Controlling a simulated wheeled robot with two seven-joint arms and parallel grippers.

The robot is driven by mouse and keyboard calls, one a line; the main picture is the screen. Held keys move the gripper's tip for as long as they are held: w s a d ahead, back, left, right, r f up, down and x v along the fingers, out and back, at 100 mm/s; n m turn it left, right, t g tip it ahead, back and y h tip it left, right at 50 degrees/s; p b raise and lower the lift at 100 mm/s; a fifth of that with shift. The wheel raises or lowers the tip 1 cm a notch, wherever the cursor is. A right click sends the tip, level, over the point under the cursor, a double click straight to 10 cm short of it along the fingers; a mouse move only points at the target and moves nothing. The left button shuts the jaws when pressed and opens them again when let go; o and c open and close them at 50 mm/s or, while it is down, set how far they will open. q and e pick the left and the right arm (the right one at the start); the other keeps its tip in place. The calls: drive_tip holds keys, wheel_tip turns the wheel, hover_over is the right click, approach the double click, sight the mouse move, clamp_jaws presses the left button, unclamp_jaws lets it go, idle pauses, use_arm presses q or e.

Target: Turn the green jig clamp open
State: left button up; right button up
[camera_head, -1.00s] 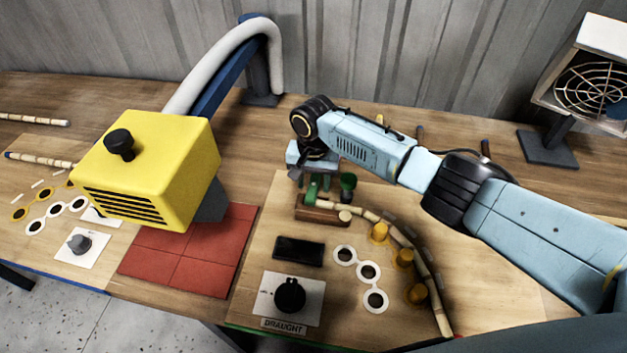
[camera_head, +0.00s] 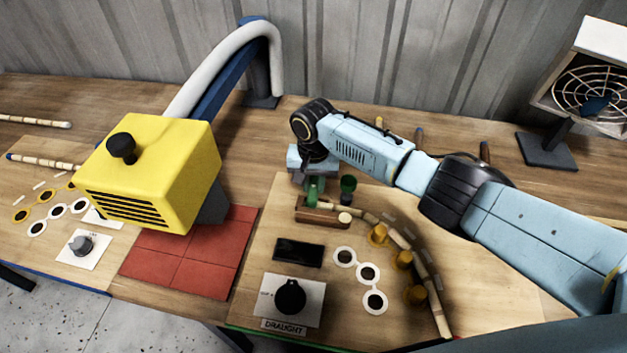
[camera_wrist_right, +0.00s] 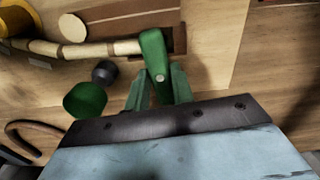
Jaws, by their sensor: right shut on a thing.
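The green jig clamp (camera_head: 314,190) stands at the left end of the wooden jig block (camera_head: 322,214). In the right wrist view the clamp is a green lever (camera_wrist_right: 154,55) with a pin near its lower end, its upper part lying over the end of the rattan pole (camera_wrist_right: 90,48). My right gripper (camera_head: 308,180) reaches down to the clamp; in the right wrist view its green fingers (camera_wrist_right: 157,88) are shut on the lever's lower end. The pole (camera_head: 405,240) curves around several orange pegs (camera_head: 403,258). My left gripper is not in view.
A green-topped knob (camera_head: 348,186) stands just right of the clamp. A yellow heater box (camera_head: 150,165) hangs over red tiles (camera_head: 185,250) at left. A draught dial (camera_head: 290,297) and a black panel (camera_head: 298,252) lie in front. A fan (camera_head: 590,90) stands at back right.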

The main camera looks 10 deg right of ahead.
sight(314, 186)
drive_tip(key=n+p, duration=0.1)
drive_tip(key=n, duration=0.2)
drive_tip(key=shift+r+p, duration=0.1)
drive_tip(key=shift+p, duration=0.2)
drive_tip(key=n+p, duration=0.1)
drive_tip(key=n, duration=0.3)
drive_tip(key=shift+n, duration=0.4)
drive_tip(key=n, duration=0.4)
drive_tip(key=shift+p, duration=0.4)
drive_tip(key=shift+n, duration=2.5)
drive_tip(key=o, duration=1)
wheel_tip(314, 186, up, 13)
drive_tip(key=shift+r+p, duration=0.15)
drive_tip(key=shift+p, duration=0.7)
